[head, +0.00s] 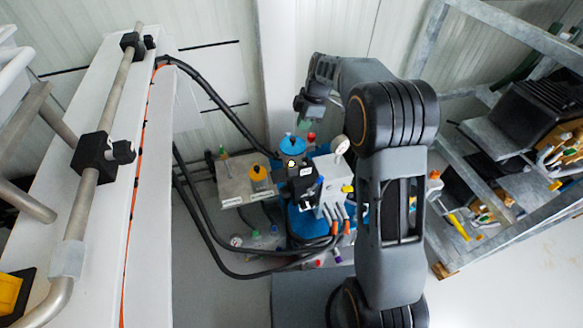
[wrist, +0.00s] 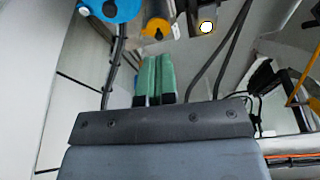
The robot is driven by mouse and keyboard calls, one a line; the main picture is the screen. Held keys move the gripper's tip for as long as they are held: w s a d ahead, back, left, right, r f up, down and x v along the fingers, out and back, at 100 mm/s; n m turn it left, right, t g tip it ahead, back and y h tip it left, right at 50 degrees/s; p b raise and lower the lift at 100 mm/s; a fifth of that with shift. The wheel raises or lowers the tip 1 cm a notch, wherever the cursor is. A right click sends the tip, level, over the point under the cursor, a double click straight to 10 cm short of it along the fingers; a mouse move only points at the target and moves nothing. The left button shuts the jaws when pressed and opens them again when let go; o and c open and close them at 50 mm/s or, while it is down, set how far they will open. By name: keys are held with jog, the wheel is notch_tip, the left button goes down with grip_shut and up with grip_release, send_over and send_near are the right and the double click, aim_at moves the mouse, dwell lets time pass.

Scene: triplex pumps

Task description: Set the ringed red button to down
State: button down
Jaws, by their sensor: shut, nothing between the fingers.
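A small pale round mark with a yellow and dark rim (head: 291,163) sits on the black block of the pump unit, just in front of a blue round cap (head: 290,146). The same mark shows in the wrist view (wrist: 207,27), at the top, right of the fingers. No red of a button is visible under it. My gripper (head: 302,124) is above and behind the pump unit, apart from the mark. In the wrist view its two green fingers (wrist: 157,57) are together with nothing between them.
A grey box with a yellow-orange knob (head: 259,173) stands left of the unit. Black hoses (head: 222,118) loop around it. A white machine side with a metal rail (head: 110,110) is at left, a metal rack (head: 480,180) at right. A round gauge (head: 341,144) stands up nearby.

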jog(key=n+b, duration=0.1)
send_over(292, 157)
jog(key=s+d, duration=0.1)
jog(key=d, duration=0.1)
notch_tip(292, 157, down, 4)
jog(key=x, duration=0.3)
jog(key=b+x, duration=0.1)
jog(key=x, duration=0.3)
jog(key=b+x, duration=0.1)
jog(key=x, duration=0.3)
jog(key=shift+s+d+f, duration=0.1)
jog(key=shift+s+d, duration=0.1)
jog(key=shift+d, duration=0.15)
jog(key=shift+f, duration=0.75)
jog(key=shift+b, duration=0.3)
